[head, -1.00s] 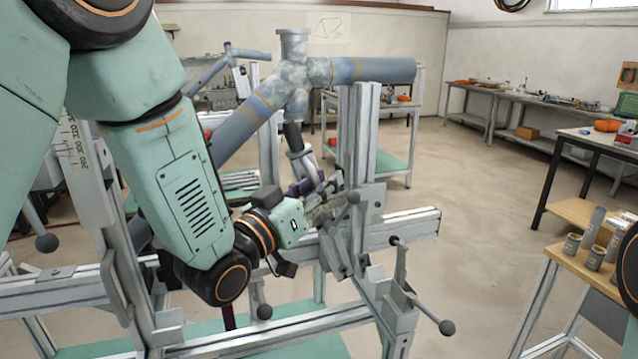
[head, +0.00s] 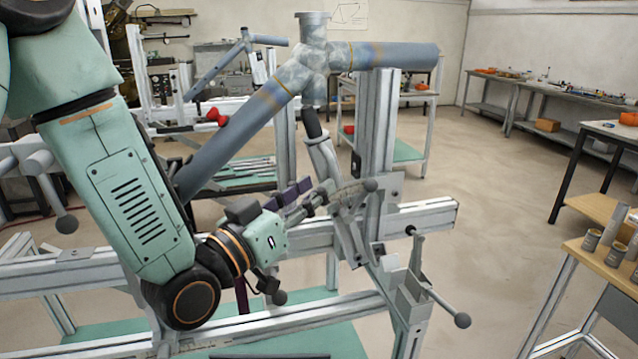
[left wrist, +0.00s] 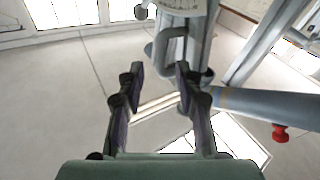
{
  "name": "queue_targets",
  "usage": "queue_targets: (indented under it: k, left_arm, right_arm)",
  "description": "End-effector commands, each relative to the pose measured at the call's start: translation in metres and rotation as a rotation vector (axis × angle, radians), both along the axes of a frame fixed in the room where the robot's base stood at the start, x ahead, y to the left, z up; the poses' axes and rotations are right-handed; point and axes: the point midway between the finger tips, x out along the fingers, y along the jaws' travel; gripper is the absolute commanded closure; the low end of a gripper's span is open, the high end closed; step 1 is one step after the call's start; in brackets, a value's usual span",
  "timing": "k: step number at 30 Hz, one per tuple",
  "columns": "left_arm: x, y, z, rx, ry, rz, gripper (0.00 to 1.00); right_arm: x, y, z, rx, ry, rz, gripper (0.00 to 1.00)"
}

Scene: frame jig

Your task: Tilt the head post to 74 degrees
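The head post (head: 375,140) is a pale metal upright on the right of the jig, close to vertical in the head view. I see no readable angle scale on it. A grey clamp with a lever and dark ball knob (head: 370,186) sits at its lower part. My left gripper (head: 308,188) is just left of this clamp. In the left wrist view its two dark fingers (left wrist: 160,78) are apart with nothing between them, and a grey bracket and upright (left wrist: 180,35) stand beyond the tips. My right gripper is not in view.
A blue-grey bicycle frame (head: 235,120) spans the jig, its head tube beside the post. A lower lever ends in a dark knob (head: 463,320). Grey rails (head: 420,212) run across below the gripper. A wooden-topped stand (head: 590,258) holds grey cylinders at right. Floor between is clear.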

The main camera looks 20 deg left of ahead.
Motion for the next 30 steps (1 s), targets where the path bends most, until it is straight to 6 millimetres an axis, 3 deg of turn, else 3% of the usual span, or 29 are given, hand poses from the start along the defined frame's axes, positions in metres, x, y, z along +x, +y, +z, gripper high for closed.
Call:
queue_targets:
  k: [11, 16, 24, 30]
  left_arm:
    - [-0.004, 0.001, 0.000, 0.001, -0.002, -0.002, 0.65]
    - [-0.004, 0.001, 0.003, 0.000, 0.003, -0.001, 0.78]
    - [-0.006, 0.012, 0.031, -0.037, 0.053, 0.023, 1.00]
    - [-0.012, 0.022, 0.052, -0.125, 0.122, 0.032, 1.00]
  right_arm:
    - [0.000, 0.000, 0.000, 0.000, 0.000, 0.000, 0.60]
    - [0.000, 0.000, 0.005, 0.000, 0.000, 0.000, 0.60]
    - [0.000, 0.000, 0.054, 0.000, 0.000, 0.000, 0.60]
    - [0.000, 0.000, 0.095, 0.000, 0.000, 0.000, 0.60]
